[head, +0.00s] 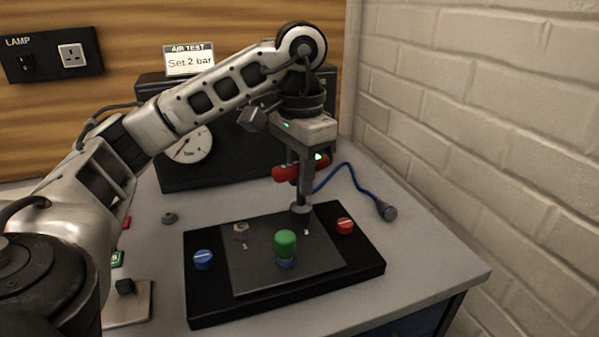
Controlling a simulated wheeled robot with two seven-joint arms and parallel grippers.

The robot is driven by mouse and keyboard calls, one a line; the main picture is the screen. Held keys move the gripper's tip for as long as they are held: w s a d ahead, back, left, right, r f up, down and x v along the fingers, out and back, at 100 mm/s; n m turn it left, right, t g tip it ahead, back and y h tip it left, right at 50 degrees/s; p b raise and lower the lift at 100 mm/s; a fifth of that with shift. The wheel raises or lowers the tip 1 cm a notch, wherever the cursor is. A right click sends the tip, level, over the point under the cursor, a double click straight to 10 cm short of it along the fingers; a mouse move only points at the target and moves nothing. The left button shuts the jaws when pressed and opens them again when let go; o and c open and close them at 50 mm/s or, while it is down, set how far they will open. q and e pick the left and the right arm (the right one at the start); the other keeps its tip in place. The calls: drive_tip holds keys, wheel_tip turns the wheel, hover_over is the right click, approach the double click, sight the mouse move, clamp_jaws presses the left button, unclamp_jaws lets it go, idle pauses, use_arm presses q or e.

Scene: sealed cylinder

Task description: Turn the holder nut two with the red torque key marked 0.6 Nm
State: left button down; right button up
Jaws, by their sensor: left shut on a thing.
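My left gripper (301,168) points down and is shut on the red torque key (284,173), holding it by its red cross handle. The key's dark shaft stands upright below the fingers. Its lower end is at holder nut two (301,213), at the back right of the grey holder plate (260,275); I cannot tell how fully it sits on the nut. Any 0.6 Nm marking on the key is unreadable here. Holder nut one (241,230) is at the plate's back left. A green-topped cylinder (286,241) with a blue base stands at the plate's middle. My right gripper is out of view.
The black base (210,307) carries a blue knob (203,260) and a red knob (345,226). Behind stands a dark air-test box (225,170) with a gauge. A blue hose (350,172) lies at right, near the brick wall. The table's right front is clear.

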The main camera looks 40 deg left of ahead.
use_arm(q)
drive_tip(key=shift+w+d+r+p, duration=0.1)
drive_tip(key=shift+d+r+p, duration=0.1)
drive_tip(key=shift+r+p, duration=0.8)
drive_tip(key=shift+a+r+p, duration=0.1)
drive_tip(key=shift+r+p, duration=1.15)
drive_tip(key=shift+r, duration=0.2)
drive_tip(key=shift+f, duration=0.1)
